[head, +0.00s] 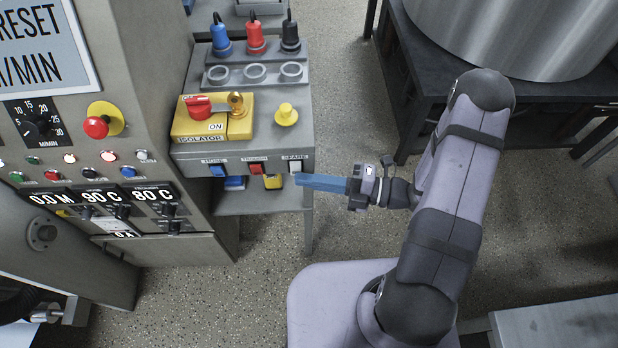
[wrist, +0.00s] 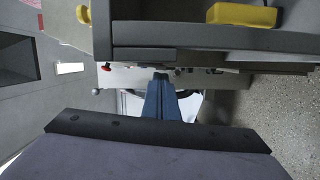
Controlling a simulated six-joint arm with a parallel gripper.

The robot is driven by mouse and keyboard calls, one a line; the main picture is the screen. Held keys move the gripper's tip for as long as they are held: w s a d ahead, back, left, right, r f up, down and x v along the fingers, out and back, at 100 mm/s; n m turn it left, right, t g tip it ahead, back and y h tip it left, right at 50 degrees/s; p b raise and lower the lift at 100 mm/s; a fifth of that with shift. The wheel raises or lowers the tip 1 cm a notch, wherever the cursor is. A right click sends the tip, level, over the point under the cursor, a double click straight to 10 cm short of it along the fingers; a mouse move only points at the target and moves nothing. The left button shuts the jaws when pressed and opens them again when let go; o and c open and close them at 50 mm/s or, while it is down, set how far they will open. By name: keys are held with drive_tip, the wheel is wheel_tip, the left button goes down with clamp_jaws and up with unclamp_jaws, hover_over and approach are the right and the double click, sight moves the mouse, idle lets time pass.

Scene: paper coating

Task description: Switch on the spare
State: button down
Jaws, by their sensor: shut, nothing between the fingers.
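The spare switch (head: 294,167) is a small pale rocker under the SPARE label, at the right end of the row on the front edge of the grey stand (head: 240,155). Left of it are a red rocker (head: 256,169) and a blue rocker (head: 218,171). My gripper (head: 299,179) is shut, its long blue fingers pointing left, with the tips at the lower edge of the spare switch in the head view. I cannot tell whether they touch it, nor how the rocker is set. In the wrist view the blue fingertips (wrist: 160,77) are beneath a grey edge; the switch cannot be made out there.
A yellow isolator box (head: 212,120) with a red handle and a yellow knob (head: 286,115) stand on top of the stand. Blue, red and black plugs (head: 255,40) are behind. A control panel (head: 90,150) is left.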

drive_tip(key=shift+w+f+n, duration=0.1)
drive_tip(key=shift+w+n, duration=0.2)
idle(0.4)
drive_tip(key=s+d, duration=0.6)
drive_tip(key=d, duration=0.3)
drive_tip(key=shift+s+d+f, duration=0.25)
drive_tip(key=shift+d+f, duration=0.15)
drive_tip(key=shift+a, duration=0.1)
idle(0.3)
